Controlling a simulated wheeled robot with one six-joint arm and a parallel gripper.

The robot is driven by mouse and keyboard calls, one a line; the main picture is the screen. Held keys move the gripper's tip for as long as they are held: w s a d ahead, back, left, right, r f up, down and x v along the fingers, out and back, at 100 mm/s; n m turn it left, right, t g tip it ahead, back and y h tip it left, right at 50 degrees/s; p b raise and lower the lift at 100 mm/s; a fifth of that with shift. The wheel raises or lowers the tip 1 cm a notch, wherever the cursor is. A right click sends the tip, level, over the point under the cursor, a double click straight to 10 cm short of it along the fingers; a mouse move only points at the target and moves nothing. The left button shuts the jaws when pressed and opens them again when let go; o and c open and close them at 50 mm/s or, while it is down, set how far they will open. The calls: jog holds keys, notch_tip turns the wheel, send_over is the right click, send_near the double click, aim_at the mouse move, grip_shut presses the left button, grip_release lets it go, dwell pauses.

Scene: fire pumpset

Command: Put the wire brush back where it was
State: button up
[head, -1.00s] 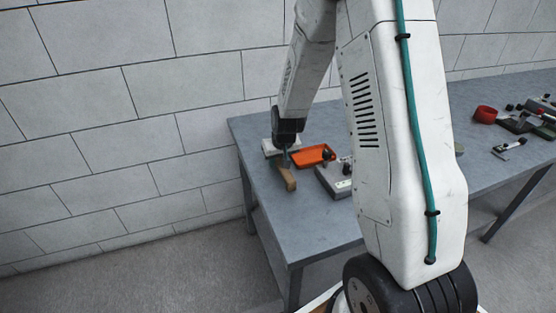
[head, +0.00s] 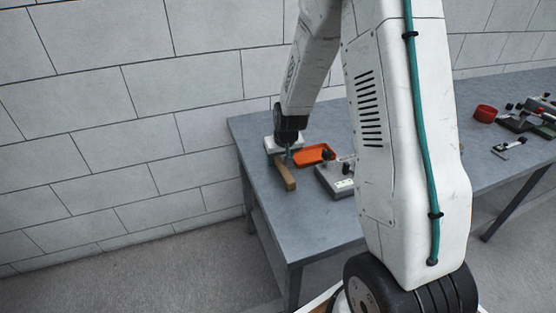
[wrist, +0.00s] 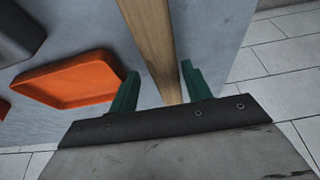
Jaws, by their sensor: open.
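The wire brush shows as a long wooden bar (head: 285,174) on the left end of the grey table, and its bristles cannot be made out. In the wrist view its wooden handle (wrist: 150,35) runs from the top edge down between my fingers. My gripper (wrist: 159,72) is open, with one green finger on each side of the handle and a gap to each. In the head view my gripper (head: 289,155) is at the far end of the bar, just above it. Whether the handle touches the table cannot be told.
An orange tray (head: 312,154) lies just right of the brush. A red ring-shaped item (head: 485,113) is far right. The table's near left corner is clear.

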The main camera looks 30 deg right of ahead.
aim_at(282, 166)
jog(key=a+v, duration=0.1)
jog(key=v, duration=1)
jog(key=s+a+r+n+g, duration=0.1)
jog(key=s+a+r, duration=0.6)
jog(key=s+r, duration=0.5)
jog(key=s+a+r+g, duration=0.1)
jog(key=s+a, duration=0.1)
jog(key=s, duration=0.7)
jog(key=s+a+r+n, duration=0.1)
jog(key=s+a+r, duration=0.1)
jog(key=s, duration=0.7)
jog(key=shift+r+g+y, duration=0.25)
jog(key=shift+g+y, duration=0.15)
